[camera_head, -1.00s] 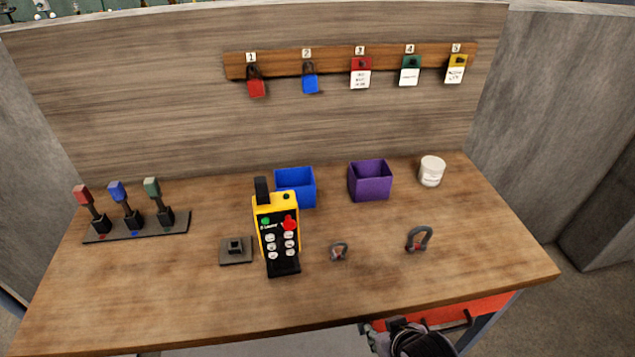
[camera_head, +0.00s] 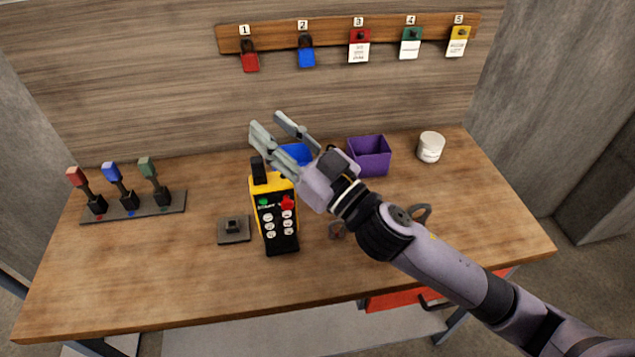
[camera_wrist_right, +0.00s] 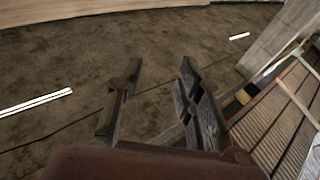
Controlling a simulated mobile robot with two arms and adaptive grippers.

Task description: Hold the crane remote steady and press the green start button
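The crane remote (camera_head: 277,228) is yellow and black and stands on the wooden table. Its green start button (camera_head: 264,202) is at the upper left of its face, with a red knob (camera_head: 287,203) to the right and several white buttons below. My right gripper (camera_head: 268,124) is open and empty. It appears above the table, above and behind the remote in the picture, partly hiding the blue bin. In the right wrist view its two fingers (camera_wrist_right: 153,98) are spread with nothing between them. My left gripper is not in view.
A blue bin (camera_head: 297,153), a purple bin (camera_head: 370,157) and a white jar (camera_head: 430,147) stand at the back. A lever panel (camera_head: 135,208) is at left. A small grey block (camera_head: 234,229) sits beside the remote. My right arm partly covers two shackles. The front left table is clear.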

